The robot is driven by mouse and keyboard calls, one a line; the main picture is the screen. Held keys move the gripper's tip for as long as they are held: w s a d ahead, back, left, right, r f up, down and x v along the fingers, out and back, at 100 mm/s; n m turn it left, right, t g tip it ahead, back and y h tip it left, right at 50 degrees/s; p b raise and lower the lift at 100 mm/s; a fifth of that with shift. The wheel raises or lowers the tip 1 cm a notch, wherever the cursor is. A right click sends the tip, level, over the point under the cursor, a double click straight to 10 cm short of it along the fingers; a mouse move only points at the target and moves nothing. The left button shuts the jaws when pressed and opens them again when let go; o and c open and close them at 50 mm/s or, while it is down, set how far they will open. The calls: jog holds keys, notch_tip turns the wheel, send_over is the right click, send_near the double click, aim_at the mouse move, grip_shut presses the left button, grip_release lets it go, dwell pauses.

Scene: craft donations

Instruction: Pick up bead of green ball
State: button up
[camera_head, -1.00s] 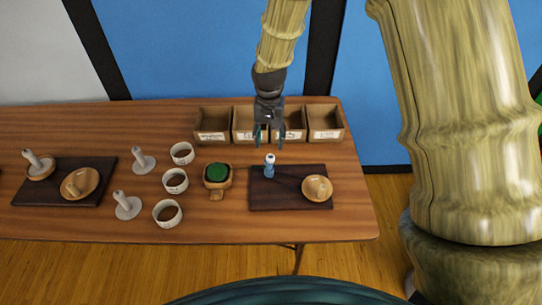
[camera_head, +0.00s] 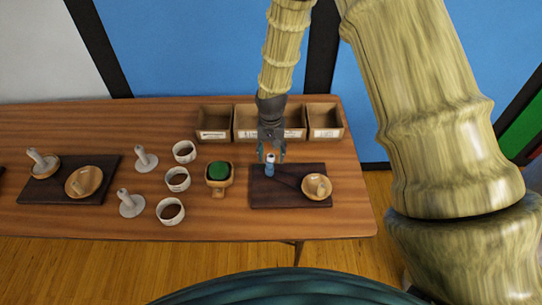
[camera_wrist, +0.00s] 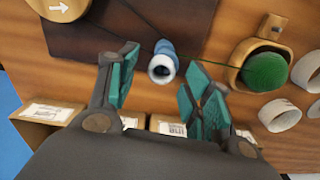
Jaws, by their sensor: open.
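A green ball (camera_head: 219,171) sits in a wooden holder (camera_head: 217,192) left of the right-hand dark board. It also shows at the right in the wrist view (camera_wrist: 265,72). A small blue piece with a white, ring-like end (camera_head: 270,168) stands on the board's left part. In the wrist view, the blue piece (camera_wrist: 163,62) lies between my fingertips, and a thin dark green line runs between it and the ball. My gripper (camera_head: 271,155) is open, pointing down just above and around the blue piece. I cannot tell whether the fingers touch it.
The dark board (camera_head: 290,172) also bears a round wooden dish (camera_head: 317,188). Open labelled boxes (camera_head: 325,122) line the table's back edge behind my gripper. White rings (camera_head: 177,180), grey pegs (camera_head: 131,204) and another dark board (camera_head: 45,192) stand to the left.

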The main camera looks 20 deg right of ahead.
jog(key=shift+f, duration=0.1)
jog(key=c, duration=0.7)
jog(key=shift+c, duration=0.2)
jog(key=shift+c, duration=0.2)
